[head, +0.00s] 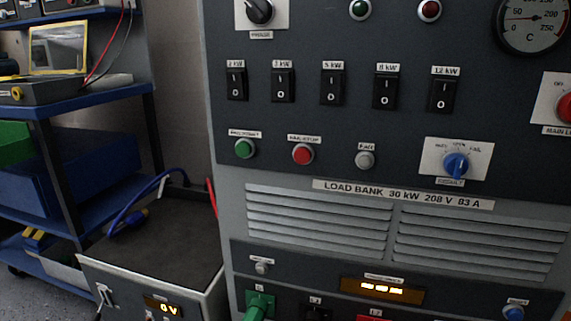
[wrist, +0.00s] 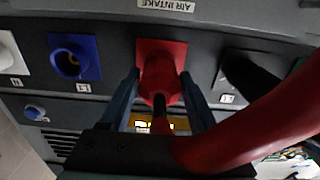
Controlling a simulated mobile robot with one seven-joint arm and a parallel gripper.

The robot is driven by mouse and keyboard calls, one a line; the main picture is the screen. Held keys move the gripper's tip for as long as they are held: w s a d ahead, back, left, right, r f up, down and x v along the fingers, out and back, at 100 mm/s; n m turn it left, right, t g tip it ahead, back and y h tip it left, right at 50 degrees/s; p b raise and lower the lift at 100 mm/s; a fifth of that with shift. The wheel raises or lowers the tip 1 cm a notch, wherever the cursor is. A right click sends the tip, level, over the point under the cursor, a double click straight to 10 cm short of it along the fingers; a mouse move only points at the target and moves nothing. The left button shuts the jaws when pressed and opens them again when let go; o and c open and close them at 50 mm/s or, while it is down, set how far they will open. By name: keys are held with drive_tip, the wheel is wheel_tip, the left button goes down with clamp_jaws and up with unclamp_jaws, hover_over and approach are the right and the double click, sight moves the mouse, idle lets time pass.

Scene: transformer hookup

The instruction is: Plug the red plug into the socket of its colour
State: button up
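In the wrist view, the red plug (wrist: 160,88) is between the two blue fingers of my gripper (wrist: 160,92). The fingers lie close against its sides, and the gripper looks shut on it. The plug's front is at the red socket (wrist: 174,47) and hides the socket's hole; how deep it sits cannot be told. Its thick red cable (wrist: 250,125) curves down and right, in front of the gripper. In the head view only a sliver of the red socket (head: 372,318) shows at the bottom edge. My gripper is outside that view.
The wrist view shows a blue socket (wrist: 74,58) and white socket (wrist: 9,55) left of the red one. A black cable (wrist: 250,75) runs at the dark socket on the right. In the head view, a green plug (head: 257,306) is at the panel's lower left.

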clamp_jaws()
drive_tip(key=shift+r+m+p, duration=0.2)
drive_tip(key=shift+m+p, duration=0.45)
drive_tip(key=shift+m, duration=0.25)
drive_tip(key=m+p, duration=0.1)
drive_tip(key=m, duration=0.2)
drive_tip(key=shift+m, duration=0.4)
drive_tip(key=shift+f+m, duration=0.15)
drive_tip(key=shift+m, duration=0.65)
drive_tip(key=shift+p, duration=0.3)
drive_tip(key=shift+m+p, duration=0.35)
drive_tip(key=shift+m, duration=0.85)
drive_tip(key=m, duration=0.3)
drive_tip(key=o, duration=0.5)
unclamp_jaws()
